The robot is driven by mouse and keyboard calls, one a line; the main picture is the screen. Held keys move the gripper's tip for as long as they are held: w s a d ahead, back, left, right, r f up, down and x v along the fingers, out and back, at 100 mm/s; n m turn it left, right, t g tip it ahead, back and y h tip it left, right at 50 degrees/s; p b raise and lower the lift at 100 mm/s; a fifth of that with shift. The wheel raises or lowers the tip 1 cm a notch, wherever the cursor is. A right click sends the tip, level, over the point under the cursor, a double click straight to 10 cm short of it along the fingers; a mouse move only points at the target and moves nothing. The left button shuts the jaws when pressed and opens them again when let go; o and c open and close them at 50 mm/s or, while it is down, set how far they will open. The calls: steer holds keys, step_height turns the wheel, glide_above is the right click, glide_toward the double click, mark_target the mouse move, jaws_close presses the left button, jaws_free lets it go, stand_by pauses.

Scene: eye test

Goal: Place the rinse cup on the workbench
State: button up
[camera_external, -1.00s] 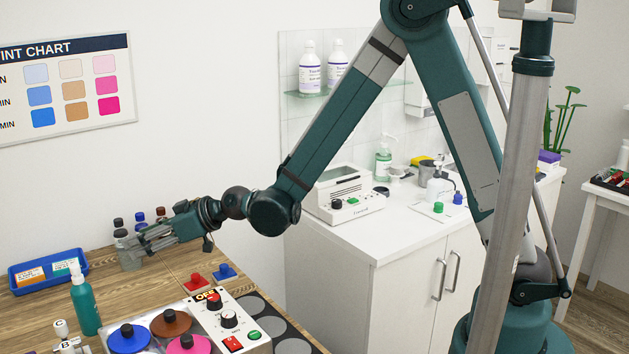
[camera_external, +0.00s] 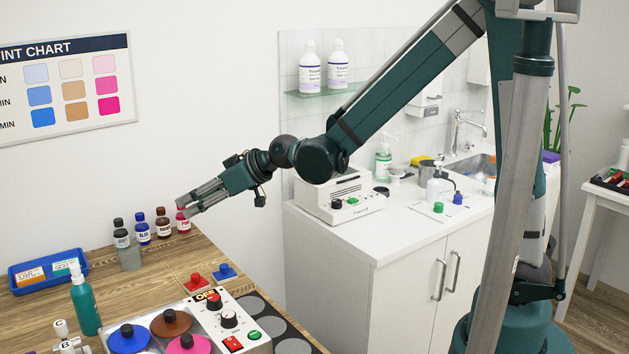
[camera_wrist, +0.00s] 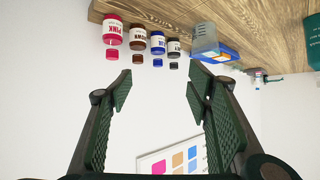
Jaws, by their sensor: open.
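The rinse cup (camera_external: 130,258), a greyish see-through cup, stands upright on the wooden workbench (camera_external: 170,285), just in front of a dark-capped grey bottle. It also shows at the top of the wrist view (camera_wrist: 205,40), beyond the fingertips. My gripper (camera_external: 184,207) is open, above and to the right of the cup, and apart from it. In the wrist view its two fingers (camera_wrist: 160,82) are spread with nothing between them.
Bottles with blue, brown and pink (camera_external: 184,221) labels stand along the workbench's back edge, close to my fingers. A blue tray (camera_external: 20,285) and a green pump bottle (camera_external: 84,305) are at left. A control panel (camera_external: 228,322) with coloured pots lies in front.

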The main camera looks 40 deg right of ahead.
steer(key=s+d+r+m+h, duration=0.25)
steer(key=s+d, duration=0.35)
steer(key=d, duration=0.7)
steer(key=s+d+r+m+h, duration=0.1)
steer(key=s+d+r+h, duration=0.15)
steer(key=s+d, duration=0.75)
steer(key=s+d+f+m+g+h, duration=0.1)
steer(key=s+d+m, duration=0.1)
steer(key=s+d, duration=0.5)
steer(key=s+d+f+m+g+h, duration=0.1)
steer(key=s+d+m, duration=0.1)
steer(key=s+d, duration=0.5)
steer(key=d, duration=0.5)
steer(key=shift+s+f+h, duration=0.2)
steer(key=shift+f+h, duration=0.15)
steer(key=shift+h, duration=0.05)
